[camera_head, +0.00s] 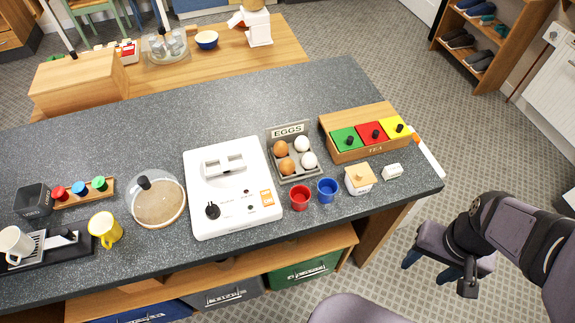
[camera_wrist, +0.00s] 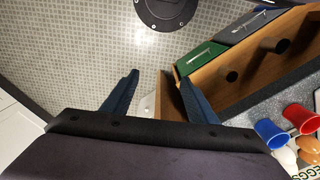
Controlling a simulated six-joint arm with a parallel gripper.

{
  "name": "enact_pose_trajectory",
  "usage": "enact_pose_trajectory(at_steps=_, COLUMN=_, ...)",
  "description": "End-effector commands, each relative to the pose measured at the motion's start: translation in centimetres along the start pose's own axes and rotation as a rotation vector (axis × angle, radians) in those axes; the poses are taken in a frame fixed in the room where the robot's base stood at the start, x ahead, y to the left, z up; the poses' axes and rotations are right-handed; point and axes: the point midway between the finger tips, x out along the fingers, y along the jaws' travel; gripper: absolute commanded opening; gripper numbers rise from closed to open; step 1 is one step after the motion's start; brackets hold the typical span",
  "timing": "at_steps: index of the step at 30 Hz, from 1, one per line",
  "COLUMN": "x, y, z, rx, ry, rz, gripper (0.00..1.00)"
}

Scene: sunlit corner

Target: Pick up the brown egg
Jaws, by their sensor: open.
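Two brown eggs sit in a grey egg tray (camera_head: 300,178) marked EGGS on the dark counter. One brown egg (camera_head: 281,148) is at the back left and the other brown egg (camera_head: 287,167) at the front left. Two white eggs (camera_head: 302,144) (camera_head: 309,160) fill the right side. My gripper (camera_head: 430,266) is off the counter's right end, over the floor, far from the tray. Its blue fingers are apart and empty in the wrist view (camera_wrist: 159,76). There, a brown egg (camera_wrist: 309,145) shows partly at the lower right edge.
Red cup (camera_head: 299,198) and blue cup (camera_head: 327,190) stand just in front of the tray. A wooden box with coloured lids (camera_head: 345,155) stands to its right, a white toaster-like appliance (camera_head: 235,205) to its left. A sugar pot (camera_head: 359,179) stands near the right end.

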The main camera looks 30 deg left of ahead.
Motion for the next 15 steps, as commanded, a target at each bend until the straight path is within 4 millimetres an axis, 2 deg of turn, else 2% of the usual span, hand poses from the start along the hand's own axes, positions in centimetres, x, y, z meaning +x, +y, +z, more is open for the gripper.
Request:
enact_pose_trajectory(at_steps=8, x=-0.4, y=-0.5, z=-0.8, rx=-0.071, ry=-0.001, rz=0.000, gripper=0.53)
enact_pose_trajectory(at_steps=11, x=-1.0, y=-1.5, z=-2.2, rx=-0.203, ry=0.000, rz=0.000, gripper=0.53)
enact_pose_trajectory(at_steps=15, x=-2.4, y=-4.2, z=-5.4, rx=-0.520, ry=0.001, rz=0.000, gripper=0.53)
